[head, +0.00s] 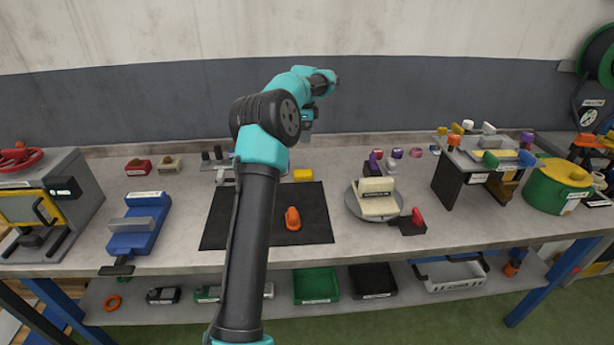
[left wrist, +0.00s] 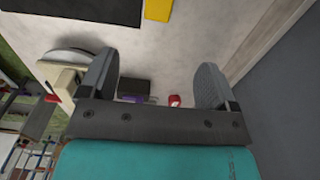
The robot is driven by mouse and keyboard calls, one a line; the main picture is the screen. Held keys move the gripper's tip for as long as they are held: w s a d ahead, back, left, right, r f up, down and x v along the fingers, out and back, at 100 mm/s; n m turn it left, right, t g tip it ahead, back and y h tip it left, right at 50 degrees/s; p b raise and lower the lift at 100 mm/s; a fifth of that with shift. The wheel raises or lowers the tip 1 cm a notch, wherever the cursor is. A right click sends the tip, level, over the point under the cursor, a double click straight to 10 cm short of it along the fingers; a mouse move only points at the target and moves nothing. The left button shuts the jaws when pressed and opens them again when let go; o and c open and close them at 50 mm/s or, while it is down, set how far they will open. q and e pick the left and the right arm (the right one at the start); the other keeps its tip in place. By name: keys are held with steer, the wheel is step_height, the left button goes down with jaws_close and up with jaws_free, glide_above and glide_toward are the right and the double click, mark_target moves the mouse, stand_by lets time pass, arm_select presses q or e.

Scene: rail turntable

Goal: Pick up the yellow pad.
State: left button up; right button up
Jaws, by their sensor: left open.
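The yellow pad (head: 303,175) is a small flat block at the back edge of the black mat (head: 318,229), on the grey bench. In the left wrist view the yellow pad (left wrist: 158,9) shows at the top edge, partly cut off, beside the black mat (left wrist: 95,8). My left gripper (head: 307,136) is raised above the back of the bench, above the pad and apart from it. In the left wrist view its two fingers (left wrist: 155,86) are spread wide with nothing between them. My right gripper is not in view.
An orange piece (head: 292,218) lies on the mat. A round turntable (head: 352,205) with a cream block (head: 377,204) stands to the right, a blue fixture (head: 135,229) to the left. Small colored parts line the back right. A wall (head: 400,100) rises behind the bench.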

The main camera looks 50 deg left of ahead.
arm_select(q)
steer(key=shift+f, duration=0.1)
glide_above(303, 172)
steer(key=f, duration=1.2)
steer(key=shift+w+d, duration=0.15)
steer(key=shift+d, duration=0.05)
steer(key=shift+f, duration=0.1)
steer(key=shift+s+a+f, duration=0.1)
steer(key=shift+f, duration=1.15)
steer(key=shift+s+f, duration=0.1)
steer(key=shift+f, duration=1.15)
steer(key=shift+c, duration=0.4)
steer(key=c, duration=0.9)
